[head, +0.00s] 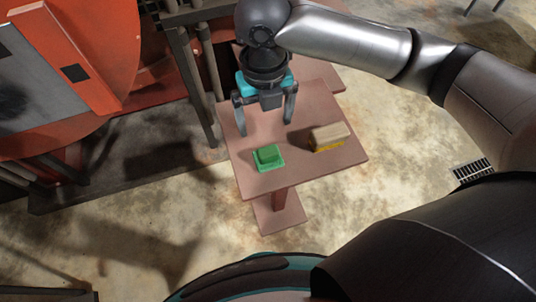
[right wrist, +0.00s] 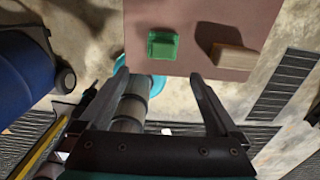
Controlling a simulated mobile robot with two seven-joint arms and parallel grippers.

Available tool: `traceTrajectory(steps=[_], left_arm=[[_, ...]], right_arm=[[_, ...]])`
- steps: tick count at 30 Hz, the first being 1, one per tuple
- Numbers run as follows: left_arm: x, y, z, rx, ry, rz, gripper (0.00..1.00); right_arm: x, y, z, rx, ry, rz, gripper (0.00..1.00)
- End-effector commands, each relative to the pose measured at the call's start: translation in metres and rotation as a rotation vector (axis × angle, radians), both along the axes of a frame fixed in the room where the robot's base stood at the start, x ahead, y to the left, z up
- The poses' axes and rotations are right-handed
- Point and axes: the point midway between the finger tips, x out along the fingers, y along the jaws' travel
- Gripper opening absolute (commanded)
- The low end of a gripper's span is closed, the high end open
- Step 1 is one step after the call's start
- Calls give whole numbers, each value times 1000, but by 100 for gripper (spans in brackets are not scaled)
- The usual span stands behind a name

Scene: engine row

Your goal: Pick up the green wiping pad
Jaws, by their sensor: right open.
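The green wiping pad (head: 268,156) lies flat on a small reddish-brown table (head: 240,170), with a raised block on its top. It also shows in the right wrist view (right wrist: 163,45), between and beyond the fingertips. My right gripper (head: 265,118) is open and empty above the table's far part, with its fingers pointing down. In the head view the pad is just below the gripper and nearer to me, apart from the fingers. My left gripper is in neither view.
A wooden brush-like block with a yellow underside (head: 329,137) lies on the table to the right of the pad. A large orange-red machine (head: 100,50) with dark posts stands at the left. The stained concrete floor (head: 400,160) is open right of the table.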

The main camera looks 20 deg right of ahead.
Motion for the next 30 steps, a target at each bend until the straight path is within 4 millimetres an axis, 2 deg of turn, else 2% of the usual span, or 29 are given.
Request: traceTrajectory(steps=[1, 3, 9, 19, 27, 30], left_arm=[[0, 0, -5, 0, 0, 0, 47], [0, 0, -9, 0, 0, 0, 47], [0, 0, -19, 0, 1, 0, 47], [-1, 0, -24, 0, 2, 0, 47], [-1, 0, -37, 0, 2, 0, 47], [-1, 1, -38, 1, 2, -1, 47]], right_arm=[[-2, 0, -15, -1, 6, -1, 98], [-2, 0, -31, -1, 7, -4, 98], [-1, 0, -69, 1, 3, -4, 98], [0, -1, -90, 1, 1, -4, 98], [0, -6, -129, 1, 2, -4, 98], [1, -6, -136, 2, -1, -3, 98]])
